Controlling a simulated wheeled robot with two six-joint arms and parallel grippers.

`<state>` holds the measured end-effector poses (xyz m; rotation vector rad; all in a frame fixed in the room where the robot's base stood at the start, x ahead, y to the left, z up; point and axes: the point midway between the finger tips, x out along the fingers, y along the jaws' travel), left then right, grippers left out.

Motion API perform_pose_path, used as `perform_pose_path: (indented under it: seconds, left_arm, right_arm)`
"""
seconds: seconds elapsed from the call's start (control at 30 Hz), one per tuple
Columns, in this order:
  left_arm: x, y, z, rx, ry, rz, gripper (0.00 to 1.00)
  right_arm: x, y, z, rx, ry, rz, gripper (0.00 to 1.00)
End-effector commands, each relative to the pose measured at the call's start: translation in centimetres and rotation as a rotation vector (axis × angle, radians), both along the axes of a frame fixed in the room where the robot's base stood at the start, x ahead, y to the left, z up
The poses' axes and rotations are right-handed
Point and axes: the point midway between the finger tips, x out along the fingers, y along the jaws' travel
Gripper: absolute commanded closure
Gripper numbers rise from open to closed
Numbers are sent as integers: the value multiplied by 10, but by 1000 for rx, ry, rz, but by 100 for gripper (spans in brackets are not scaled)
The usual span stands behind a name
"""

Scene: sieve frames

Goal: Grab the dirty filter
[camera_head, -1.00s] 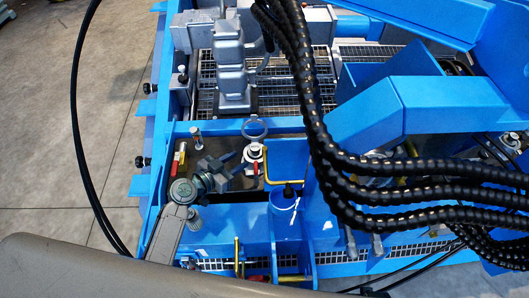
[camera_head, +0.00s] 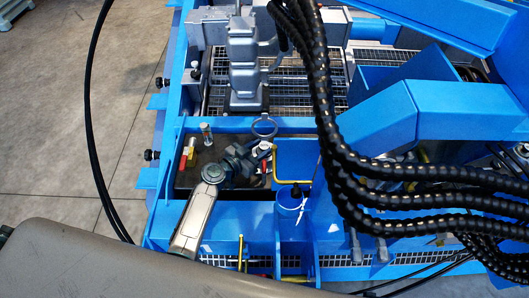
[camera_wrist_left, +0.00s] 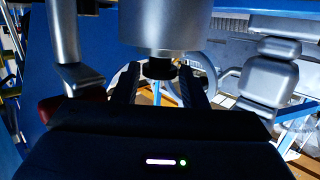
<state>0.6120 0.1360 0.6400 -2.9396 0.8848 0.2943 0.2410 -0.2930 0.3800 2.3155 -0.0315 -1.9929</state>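My left gripper (camera_head: 254,157) reaches from the lower left over the dark recess in the blue frame. In the head view it is right beside a small white-topped part (camera_head: 265,146), which it partly hides. In the left wrist view, the two dark fingers (camera_wrist_left: 158,84) stand apart, with a gap between them. A large silver cylinder (camera_wrist_left: 165,25) with a dark nub below fills the top of that view, just beyond the fingers. It may be the filter; I cannot tell whether the fingers touch it. My right gripper is not in view.
A small upright cylinder (camera_head: 206,134) and a red-handled part (camera_head: 190,152) stand left of my gripper. A yellow bent pipe (camera_head: 293,182) and a blue cup (camera_head: 290,199) are to the right. Thick black hoses (camera_head: 345,165) hang over the right side. Open floor (camera_head: 50,120) lies left.

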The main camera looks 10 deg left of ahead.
Motion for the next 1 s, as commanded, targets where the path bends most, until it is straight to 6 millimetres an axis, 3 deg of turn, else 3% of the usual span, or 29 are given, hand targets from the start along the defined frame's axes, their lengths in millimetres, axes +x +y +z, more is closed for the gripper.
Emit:
perform_pose_path:
  seconds: [0.33,0.53,0.83,1.0]
  left_arm:
    - [7,-5,-2,1,1,0,61]
    - [7,-5,-2,0,1,-1,100]
    - [7,-5,2,-1,-1,-1,100]
    - [7,-5,27,2,-4,-2,100]
  right_arm:
    - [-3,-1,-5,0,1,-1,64]
    - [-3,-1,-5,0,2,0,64]
    - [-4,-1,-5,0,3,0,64]
    - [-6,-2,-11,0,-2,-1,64]
